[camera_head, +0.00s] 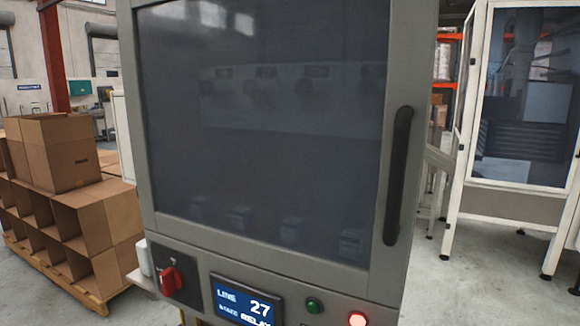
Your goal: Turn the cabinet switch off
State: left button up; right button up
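A grey cabinet (145,120) with a dark glass door fills the middle of the head view, close in front of me. A red rotary switch (172,280) on a dark backing plate sits at the lower left of its front panel. The switch's handle looks tilted from upright; its markings are too small to read. To its right are a lit blue display (243,301) reading "LINE 27" and "RELAY", a green button (313,305) and a lit red button (357,319). Neither of my grippers is in view.
A black vertical door handle (398,175) is on the cabinet's right side. Cardboard boxes (62,150) stand on a wooden pallet at the left. A white-framed machine (480,110) stands at the right. Grey floor (490,280) is open between the cabinet and that machine.

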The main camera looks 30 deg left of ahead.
aim_at(172, 280)
jog(key=j+u, duration=0.2)
jog(key=u, duration=1.3)
